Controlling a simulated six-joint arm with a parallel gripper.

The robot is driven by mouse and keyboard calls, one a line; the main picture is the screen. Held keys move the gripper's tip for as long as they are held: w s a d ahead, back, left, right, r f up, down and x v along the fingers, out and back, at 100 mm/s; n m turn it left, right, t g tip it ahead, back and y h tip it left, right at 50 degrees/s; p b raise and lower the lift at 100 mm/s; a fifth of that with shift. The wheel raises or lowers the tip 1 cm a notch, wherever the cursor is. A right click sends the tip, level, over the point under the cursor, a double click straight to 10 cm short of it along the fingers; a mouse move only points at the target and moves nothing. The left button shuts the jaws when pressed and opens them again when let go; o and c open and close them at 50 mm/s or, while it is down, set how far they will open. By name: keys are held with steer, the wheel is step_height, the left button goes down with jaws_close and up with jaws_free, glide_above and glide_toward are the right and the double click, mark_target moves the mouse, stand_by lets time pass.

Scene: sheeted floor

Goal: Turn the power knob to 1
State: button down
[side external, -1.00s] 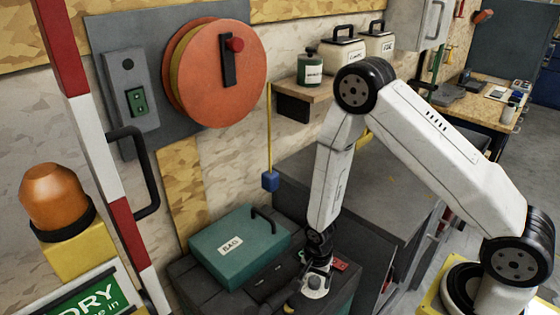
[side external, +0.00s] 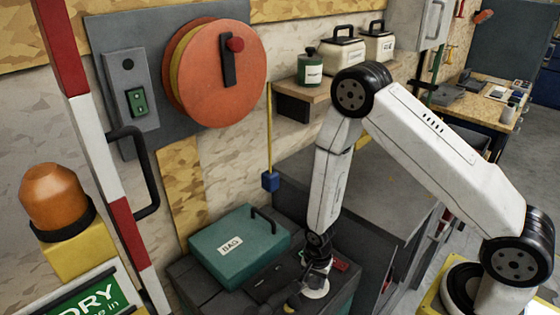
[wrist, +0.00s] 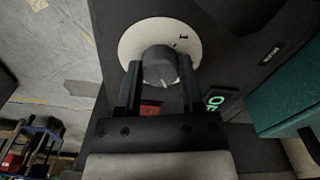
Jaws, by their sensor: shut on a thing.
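The power knob (wrist: 160,66) is a round grey cap on a white dial plate (wrist: 130,42) in the wrist view. A pale line marks the knob's side towards my gripper. A "1" (wrist: 183,37) is printed on the dial's far right, away from that line. My gripper (wrist: 160,75) has one dark finger on each side of the knob and is shut on it. In the side view my gripper (side external: 318,272) points down at the panel top, and the white dial (side external: 316,291) shows partly beneath it; the knob is hidden there.
A green lit label (wrist: 214,102) and a red part (wrist: 150,108) lie near the fingers. A blue block (side external: 270,181) hangs on a yellow cord behind.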

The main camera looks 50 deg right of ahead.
steer(key=shift+n, duration=0.4)
steer(key=n, duration=2.3)
steer(key=shift+d, duration=0.1)
stand_by(0.4)
steer(key=shift+c, duration=1.1)
jaws_free()
steer(key=shift+r, duration=0.15)
